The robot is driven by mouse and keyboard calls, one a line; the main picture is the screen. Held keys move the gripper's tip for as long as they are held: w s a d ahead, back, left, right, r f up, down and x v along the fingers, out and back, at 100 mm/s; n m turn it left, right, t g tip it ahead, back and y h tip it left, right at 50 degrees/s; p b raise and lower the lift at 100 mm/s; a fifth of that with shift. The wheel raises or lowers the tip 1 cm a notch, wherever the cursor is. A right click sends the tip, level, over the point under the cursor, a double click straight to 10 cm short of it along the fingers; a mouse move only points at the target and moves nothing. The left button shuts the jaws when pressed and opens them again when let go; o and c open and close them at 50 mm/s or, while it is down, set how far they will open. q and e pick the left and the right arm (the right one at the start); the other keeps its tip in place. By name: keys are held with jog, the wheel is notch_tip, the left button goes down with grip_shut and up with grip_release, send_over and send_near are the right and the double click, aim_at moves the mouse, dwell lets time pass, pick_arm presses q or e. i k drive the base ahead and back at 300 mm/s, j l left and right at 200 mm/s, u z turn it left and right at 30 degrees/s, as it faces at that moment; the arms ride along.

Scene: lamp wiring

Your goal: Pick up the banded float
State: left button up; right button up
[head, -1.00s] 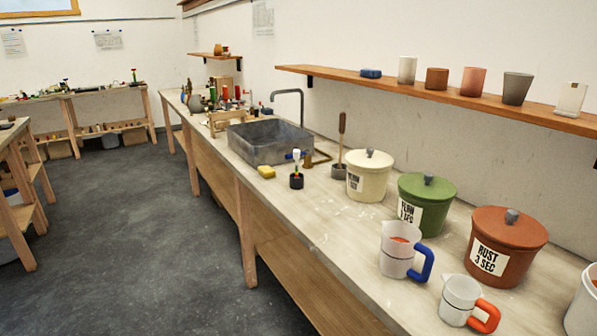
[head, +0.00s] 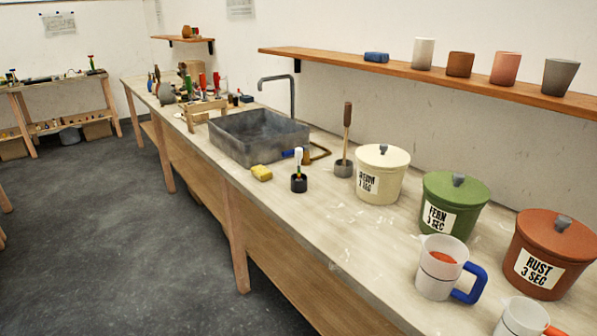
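A small upright piece (head: 298,160) with a white top and a coloured lower part stands in a short black holder (head: 299,184) on the bench, in front of the sink in the head view. It may be the banded float, but it is too small to be sure. Neither of my grippers shows in the head view.
On the long bench (head: 365,240) are a grey sink (head: 255,140), a yellow sponge (head: 261,173), a wooden-handled tool in a cup (head: 343,168), lidded cream (head: 381,176), green (head: 452,205) and rust (head: 546,255) pots, and a blue-handled jug (head: 440,268). A shelf (head: 400,75) hangs above.

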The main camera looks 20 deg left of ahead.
aim_at(298, 151)
jog(key=i+j+z, duration=0.1)
jog(key=j, duration=0.35)
jog(key=i+j+z, duration=0.1)
jog(key=i+j, duration=0.15)
jog(key=j, duration=0.2)
jog(key=i+j+z, duration=0.1)
jog(key=j, duration=0.35)
jog(key=i+j+z, duration=0.1)
jog(key=j, duration=0.35)
jog(key=i+j+z, duration=0.1)
jog(key=j, duration=0.4)
jog(key=i+j+z, duration=0.1)
jog(key=j, duration=0.4)
jog(key=i, duration=0.05)
